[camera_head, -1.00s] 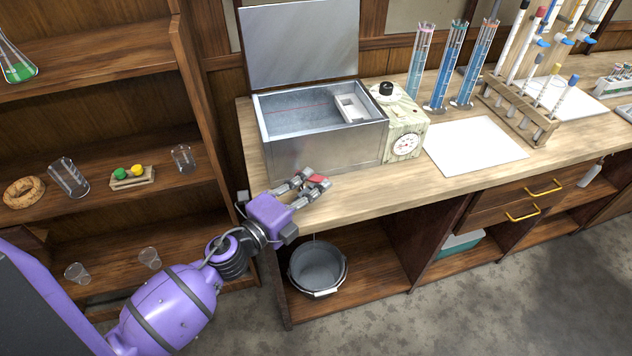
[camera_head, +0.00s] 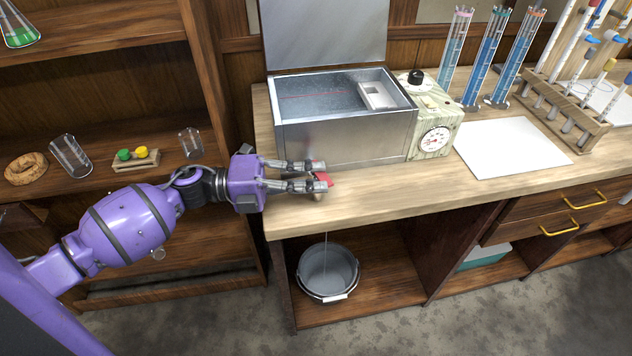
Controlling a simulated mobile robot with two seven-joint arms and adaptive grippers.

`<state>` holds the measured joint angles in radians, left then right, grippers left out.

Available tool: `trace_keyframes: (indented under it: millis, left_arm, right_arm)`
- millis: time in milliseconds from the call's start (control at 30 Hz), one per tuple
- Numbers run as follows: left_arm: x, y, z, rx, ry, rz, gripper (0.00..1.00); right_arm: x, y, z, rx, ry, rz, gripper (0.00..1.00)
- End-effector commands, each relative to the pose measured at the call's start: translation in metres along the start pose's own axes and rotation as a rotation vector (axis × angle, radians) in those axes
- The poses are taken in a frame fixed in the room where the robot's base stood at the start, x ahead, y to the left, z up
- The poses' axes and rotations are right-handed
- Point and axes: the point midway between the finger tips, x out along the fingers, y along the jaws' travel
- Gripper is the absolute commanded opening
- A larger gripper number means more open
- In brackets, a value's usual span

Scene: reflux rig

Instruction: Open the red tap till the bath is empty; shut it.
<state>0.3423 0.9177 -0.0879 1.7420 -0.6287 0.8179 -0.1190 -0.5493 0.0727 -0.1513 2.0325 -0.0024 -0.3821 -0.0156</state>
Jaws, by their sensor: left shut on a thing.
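The metal bath (camera_head: 345,140) stands on the bench with its lid (camera_head: 325,35) raised. A red line runs along its inner wall; I cannot tell the water level. The red tap (camera_head: 325,180) is low at the bath's front, by the bench edge. My left gripper (camera_head: 319,176) reaches it from the left, shut on its red handle and partly hiding it. A thin pale line, seemingly a stream, runs from below the bench edge down into the grey bucket (camera_head: 328,270) on the lower shelf. My right gripper is not in view.
A control box (camera_head: 432,118) with a black knob and a dial adjoins the bath. A white mat (camera_head: 512,148), tall blue cylinders (camera_head: 490,60) and a wooden rack (camera_head: 565,110) stand to the right. A wooden shelf unit (camera_head: 110,95) with glassware is at left.

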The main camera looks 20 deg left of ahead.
Motion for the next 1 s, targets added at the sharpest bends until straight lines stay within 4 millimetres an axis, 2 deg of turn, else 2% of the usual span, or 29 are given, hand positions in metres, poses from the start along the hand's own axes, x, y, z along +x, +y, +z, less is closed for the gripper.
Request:
trace_keyframes:
  millis: [533,567,600,700,1000]
  left_arm:
    - [-0.0007,-0.0004,0.0003,0.000,0.022,0.000,0.00]
    - [-0.0007,-0.0004,0.0003,0.000,0.022,0.000,0.10]
    - [-0.0007,-0.0004,0.0003,0.000,0.022,0.000,0.15]
    - [-0.0007,-0.0003,0.0003,0.000,0.022,0.000,0.25]
    - [-0.0026,0.0003,0.0003,0.000,0.021,0.000,0.25]
  right_arm:
    - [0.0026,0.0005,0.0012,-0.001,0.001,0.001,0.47]
    - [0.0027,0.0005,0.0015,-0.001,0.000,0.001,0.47]
    - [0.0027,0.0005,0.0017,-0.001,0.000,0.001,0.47]
    - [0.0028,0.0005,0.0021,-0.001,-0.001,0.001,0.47]
    - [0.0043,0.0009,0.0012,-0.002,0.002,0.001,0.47]
